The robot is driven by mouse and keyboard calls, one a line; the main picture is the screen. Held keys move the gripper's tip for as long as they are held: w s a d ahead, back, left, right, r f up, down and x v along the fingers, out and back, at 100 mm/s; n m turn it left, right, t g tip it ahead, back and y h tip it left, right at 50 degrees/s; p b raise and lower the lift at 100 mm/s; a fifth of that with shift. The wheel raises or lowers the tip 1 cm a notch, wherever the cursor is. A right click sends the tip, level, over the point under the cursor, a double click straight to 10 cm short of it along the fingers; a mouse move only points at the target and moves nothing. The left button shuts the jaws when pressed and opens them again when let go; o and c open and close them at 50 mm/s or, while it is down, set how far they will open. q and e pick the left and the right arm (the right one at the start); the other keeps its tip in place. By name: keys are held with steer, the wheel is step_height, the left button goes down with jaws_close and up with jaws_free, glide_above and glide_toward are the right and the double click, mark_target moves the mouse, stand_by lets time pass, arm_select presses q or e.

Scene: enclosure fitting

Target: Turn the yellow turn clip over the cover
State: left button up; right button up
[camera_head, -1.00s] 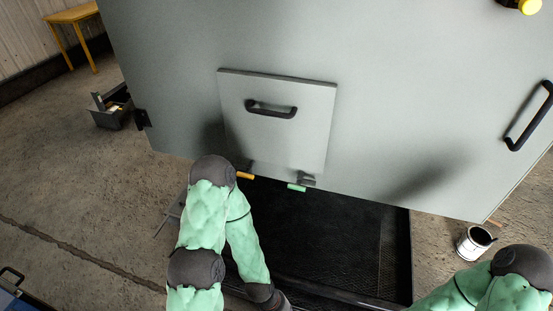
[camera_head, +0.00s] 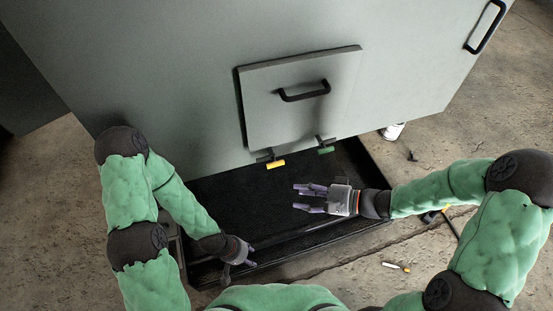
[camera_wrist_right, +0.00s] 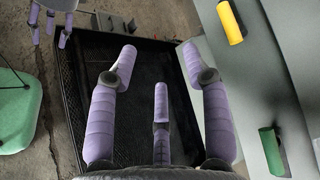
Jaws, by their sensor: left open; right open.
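The yellow turn clip (camera_head: 276,164) sits just below the lower edge of the flat grey cover (camera_head: 282,117), toward its left corner. Its yellow grip lies roughly level; it also shows at the top right of the right wrist view (camera_wrist_right: 230,22). My right gripper (camera_head: 306,198) is open and empty, below and right of the yellow clip, its fingers pointing left and apart from it. My left gripper (camera_head: 251,255) is open and empty, low over the front of the black tray. It shows at the upper left of the right wrist view (camera_wrist_right: 54,28).
A green turn clip (camera_head: 326,150) sits right of the yellow one and shows in the right wrist view (camera_wrist_right: 270,152). The cover has a black handle (camera_head: 304,94). A black tray (camera_head: 235,195) lies under the grey enclosure (camera_head: 185,75). A white can (camera_head: 393,131) stands at the right.

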mark_target(275, 164)
steer(key=w+r+t+y, duration=0.1)
steer(key=w+r+t, duration=0.2)
steer(key=r, duration=0.3)
steer(key=x, duration=0.9)
steer(key=shift+w+a+f, duration=0.2)
steer(key=shift+w+f, duration=0.25)
jaws_close()
